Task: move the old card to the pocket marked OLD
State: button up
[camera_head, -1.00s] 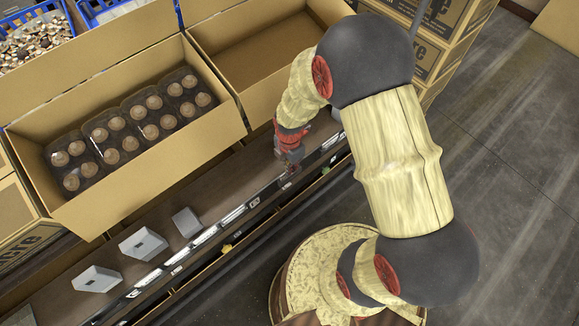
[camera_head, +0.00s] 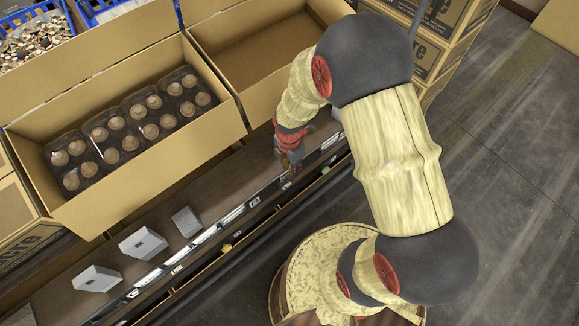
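My gripper (camera_head: 291,165) hangs low at the front edge of the shelf, right of the grey holders, beside the label rail (camera_head: 232,217). Its fingers are small and dark here, and I cannot tell whether they are open or shut or hold anything. I cannot make out the old card; a card at the fingers would be too small to tell. The rail carries several white strips and small dark tags. Their print is too small to read, so I cannot tell which spot is the pocket marked OLD.
Three grey holders (camera_head: 143,244) stand on the brown shelf (camera_head: 225,180) at lower left. Behind it are a carton (camera_head: 160,165) with packed mushroom trays and an empty carton (camera_head: 262,45). A yellow piece (camera_head: 227,247) sits below the rail. Grey floor is free at right.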

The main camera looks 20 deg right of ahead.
notch_tip(320, 180, up, 12)
dwell(0.6)
jog(key=s+r+m+t, duration=0.2)
jog(key=s+r+m, duration=0.5)
jog(key=r+m, duration=0.3)
jog(key=s+r+m+t, duration=0.3)
jog(key=s+r+m, duration=0.4)
jog(key=r+m, duration=0.4)
notch_tip(320, 180, up, 5)
jog(key=shift+f+m+t, duration=0.1)
jog(key=shift+m+t, duration=0.2)
